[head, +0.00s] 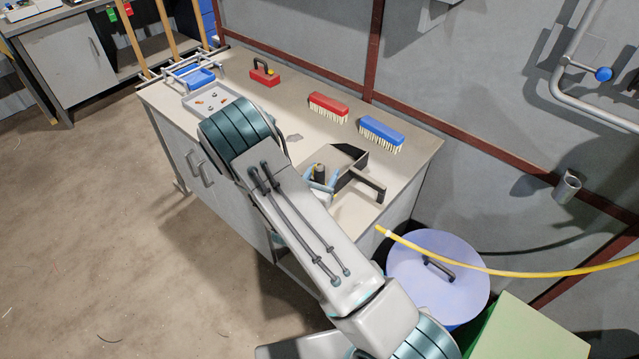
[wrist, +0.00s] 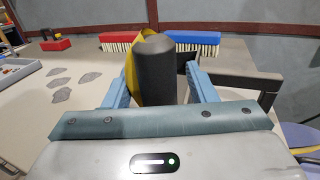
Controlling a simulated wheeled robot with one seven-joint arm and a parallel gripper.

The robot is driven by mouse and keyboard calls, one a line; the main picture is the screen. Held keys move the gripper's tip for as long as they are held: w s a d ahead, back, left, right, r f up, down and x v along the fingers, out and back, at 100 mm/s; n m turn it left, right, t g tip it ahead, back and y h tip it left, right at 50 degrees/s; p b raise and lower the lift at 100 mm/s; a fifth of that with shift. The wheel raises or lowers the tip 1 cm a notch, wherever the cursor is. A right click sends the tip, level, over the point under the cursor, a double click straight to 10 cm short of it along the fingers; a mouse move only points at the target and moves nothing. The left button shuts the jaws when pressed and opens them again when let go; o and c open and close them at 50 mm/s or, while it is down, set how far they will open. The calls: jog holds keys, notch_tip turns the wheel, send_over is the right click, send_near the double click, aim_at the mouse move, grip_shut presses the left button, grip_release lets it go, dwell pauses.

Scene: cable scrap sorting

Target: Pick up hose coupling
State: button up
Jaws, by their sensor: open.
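A dark upright cylinder, which I take to be the hose coupling, stands near the front right of the workbench. It shows in the head view (head: 319,171) and in the wrist view (wrist: 155,75). A yellow strip shows just behind it in the wrist view. My gripper (head: 320,183) has its blue fingers spread, one on each side of the cylinder. In the wrist view my gripper (wrist: 158,82) is open around it, and a gap shows at the right finger. Contact on the left side is hard to tell. The cylinder's base is hidden by my gripper body.
A black dustpan-like piece (head: 372,187) stands close on the right. A red brush (head: 328,106) and a blue brush (head: 381,131) lie behind. Grey flat scraps (wrist: 88,78) lie to the left. A lidded bin (head: 425,262) and yellow hose (head: 490,269) are beyond the right end.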

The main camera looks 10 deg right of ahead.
grip_shut()
jog(key=shift+r, duration=0.1)
jog(key=shift+r, duration=0.8)
jog(key=s+d+r+p, duration=0.1)
jog(key=s+d+r, duration=0.4)
jog(key=s+r, duration=0.3)
jog(key=shift+s+d+r, duration=0.15)
jog(key=shift+d+r, duration=0.05)
jog(key=shift+r, duration=0.25)
